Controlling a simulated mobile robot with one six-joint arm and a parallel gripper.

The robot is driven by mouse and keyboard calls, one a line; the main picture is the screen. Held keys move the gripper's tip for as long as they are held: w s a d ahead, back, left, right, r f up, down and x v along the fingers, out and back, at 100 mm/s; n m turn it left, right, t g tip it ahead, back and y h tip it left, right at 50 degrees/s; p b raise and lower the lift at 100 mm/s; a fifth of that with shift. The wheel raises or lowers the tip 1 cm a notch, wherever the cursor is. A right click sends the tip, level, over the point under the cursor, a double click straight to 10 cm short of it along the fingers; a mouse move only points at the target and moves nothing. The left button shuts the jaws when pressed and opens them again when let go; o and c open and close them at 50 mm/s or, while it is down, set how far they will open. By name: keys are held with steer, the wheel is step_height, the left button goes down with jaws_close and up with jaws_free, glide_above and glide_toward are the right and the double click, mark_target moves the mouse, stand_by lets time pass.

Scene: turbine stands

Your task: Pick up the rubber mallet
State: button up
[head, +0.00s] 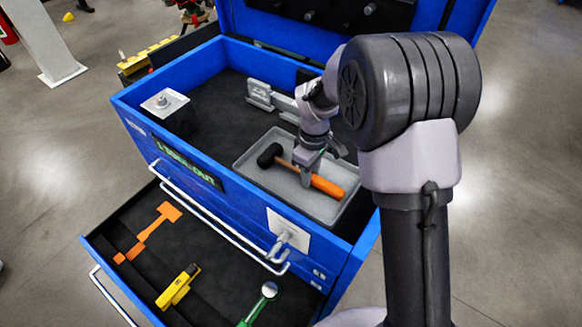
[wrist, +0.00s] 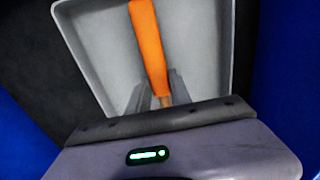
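The rubber mallet (head: 325,185) has a black head and an orange handle. It lies in a shallow grey tray (head: 248,166) inside the blue tool chest. My gripper (head: 307,174) is over the mallet, between the head and the orange grip. In the wrist view, the orange handle (wrist: 148,45) runs up and away from my gripper (wrist: 160,88). One finger shows on each side of the handle, and the fingers look open around it. The mallet head is hidden behind the gripper body in the wrist view.
The blue tool chest (head: 195,172) has raised walls around the tray. Grey metal parts (head: 260,94) stand behind the tray, and a grey block (head: 165,102) is at the left. An open drawer (head: 150,285) below holds orange, yellow and green tools. The chest's dark floor is clear left of the tray.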

jaws_close()
stand_by(1.1)
